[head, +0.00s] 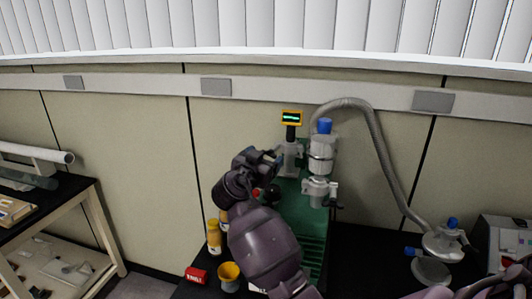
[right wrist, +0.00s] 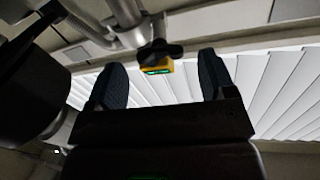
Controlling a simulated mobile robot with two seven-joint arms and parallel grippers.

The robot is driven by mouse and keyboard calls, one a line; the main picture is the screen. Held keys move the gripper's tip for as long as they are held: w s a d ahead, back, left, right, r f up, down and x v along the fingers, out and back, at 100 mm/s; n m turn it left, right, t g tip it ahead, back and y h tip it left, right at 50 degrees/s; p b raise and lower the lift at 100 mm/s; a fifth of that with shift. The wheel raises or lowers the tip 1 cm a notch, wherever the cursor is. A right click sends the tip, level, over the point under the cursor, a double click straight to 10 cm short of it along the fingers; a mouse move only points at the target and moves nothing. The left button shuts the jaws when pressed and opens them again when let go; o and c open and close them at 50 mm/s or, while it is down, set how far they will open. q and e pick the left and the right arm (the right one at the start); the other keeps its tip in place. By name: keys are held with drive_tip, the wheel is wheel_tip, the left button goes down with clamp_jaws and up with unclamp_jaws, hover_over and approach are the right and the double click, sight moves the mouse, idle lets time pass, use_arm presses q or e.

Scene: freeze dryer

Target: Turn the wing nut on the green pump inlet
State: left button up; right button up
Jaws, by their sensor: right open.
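The green pump (head: 312,228) stands on the dark bench, with metal inlet fittings (head: 291,158) at its back end. My right gripper (head: 272,157) is just left of these fittings in the head view. In the right wrist view its two fingers (right wrist: 160,78) are apart, with nothing between them. A dark lobed knob, which looks like the wing nut (right wrist: 160,50), shows beyond the fingertips, in front of a yellow gauge and beside metal pipe. It appears apart from the fingers. In the head view I cannot make the nut out beside my gripper. My left gripper is not in view.
The yellow gauge (head: 291,118) stands above the fittings.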

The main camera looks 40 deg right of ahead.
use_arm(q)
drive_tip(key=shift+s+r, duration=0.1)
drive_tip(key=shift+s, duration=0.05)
use_arm(e)
drive_tip(key=shift+x, duration=0.85)
drive_tip(key=c, duration=0.9)
drive_tip(key=shift+m+b, duration=0.3)
drive_tip(key=shift+b, duration=0.65)
drive_tip(key=shift+c, duration=0.2)
drive_tip(key=shift+m+b, duration=0.4)
drive_tip(key=shift+b, duration=0.85)
drive_tip(key=m+b, duration=0.2)
drive_tip(key=b, duration=0.3)
drive_tip(key=shift+f, duration=0.1)
drive_tip(key=shift+m+b, duration=0.3)
drive_tip(key=shift+m, duration=0.2)
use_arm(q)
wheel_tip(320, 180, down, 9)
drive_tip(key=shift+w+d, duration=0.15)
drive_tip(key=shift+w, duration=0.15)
use_arm(e)
drive_tip(key=shift+r, duration=0.2)
